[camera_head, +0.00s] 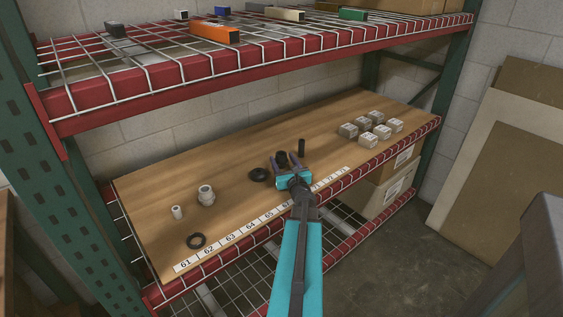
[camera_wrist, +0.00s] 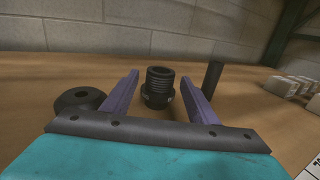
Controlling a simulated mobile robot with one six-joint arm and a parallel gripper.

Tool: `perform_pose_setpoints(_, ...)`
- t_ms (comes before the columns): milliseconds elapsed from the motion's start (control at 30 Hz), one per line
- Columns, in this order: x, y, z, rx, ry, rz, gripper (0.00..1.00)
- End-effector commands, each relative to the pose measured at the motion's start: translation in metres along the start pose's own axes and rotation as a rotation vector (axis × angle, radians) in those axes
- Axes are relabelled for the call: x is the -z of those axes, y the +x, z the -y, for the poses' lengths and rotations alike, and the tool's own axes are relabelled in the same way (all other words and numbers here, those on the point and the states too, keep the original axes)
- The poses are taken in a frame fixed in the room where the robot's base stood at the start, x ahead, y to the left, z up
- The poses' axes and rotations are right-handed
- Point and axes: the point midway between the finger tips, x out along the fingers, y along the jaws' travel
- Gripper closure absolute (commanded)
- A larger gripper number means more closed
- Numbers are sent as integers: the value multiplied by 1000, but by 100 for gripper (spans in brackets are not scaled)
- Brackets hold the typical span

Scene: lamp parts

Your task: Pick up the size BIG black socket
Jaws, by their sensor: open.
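The black socket (camera_wrist: 157,86), with a threaded upper part, stands upright on the wooden shelf board. It also shows in the head view (camera_head: 281,158), just beyond my gripper. My gripper (camera_head: 288,160) is low over the board with its purple fingers apart. In the wrist view my gripper (camera_wrist: 164,82) has one finger to the left of the socket and one to the right, with gaps on both sides. The socket is the larger threaded black part in view. Nothing is held.
A black ring-shaped part (camera_wrist: 78,102) lies left of my gripper, and a thin black cylinder (camera_wrist: 212,79) stands right. White boxes (camera_head: 367,139) stand farther right. The wire shelf (camera_head: 150,70) hangs above.

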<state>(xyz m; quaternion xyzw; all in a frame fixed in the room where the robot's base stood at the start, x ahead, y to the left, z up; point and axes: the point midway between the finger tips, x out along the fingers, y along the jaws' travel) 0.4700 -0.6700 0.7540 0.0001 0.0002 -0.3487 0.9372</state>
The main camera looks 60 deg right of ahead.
Motion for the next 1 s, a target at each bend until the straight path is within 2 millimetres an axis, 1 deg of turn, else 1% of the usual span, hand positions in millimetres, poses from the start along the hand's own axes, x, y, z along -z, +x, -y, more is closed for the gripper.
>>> perform_pose_setpoints(467,0,4,1,1,0,0,46)
perform_pose_setpoints(667,-1,16,2,2,0,0,46)
perform_pose_setpoints(1000,-1,46,2,2,0,1,46)
